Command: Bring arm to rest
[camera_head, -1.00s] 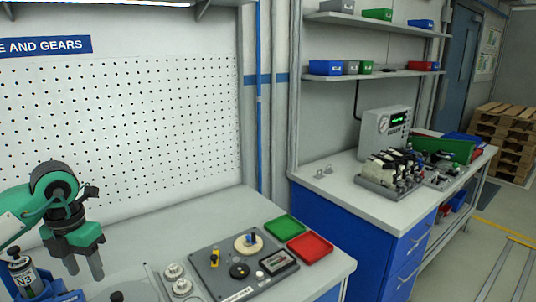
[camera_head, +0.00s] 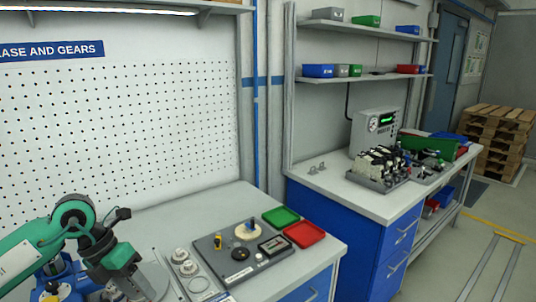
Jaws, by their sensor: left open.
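My left arm, green and dark grey, comes in from the lower left over the near workbench (camera_head: 212,206). Its left gripper (camera_head: 143,294) points down and to the right at the bottom of the view, left of the grey board (camera_head: 212,251). The jaws are open, and I see nothing between them. My right arm and right gripper do not show.
The grey board carries a yellow part (camera_head: 217,241), a round cream piece (camera_head: 248,231) and a small display. Green (camera_head: 281,217) and red (camera_head: 305,234) trays lie beside it. White round parts (camera_head: 180,256) sit left of the board. A second bench (camera_head: 345,197) stands right.

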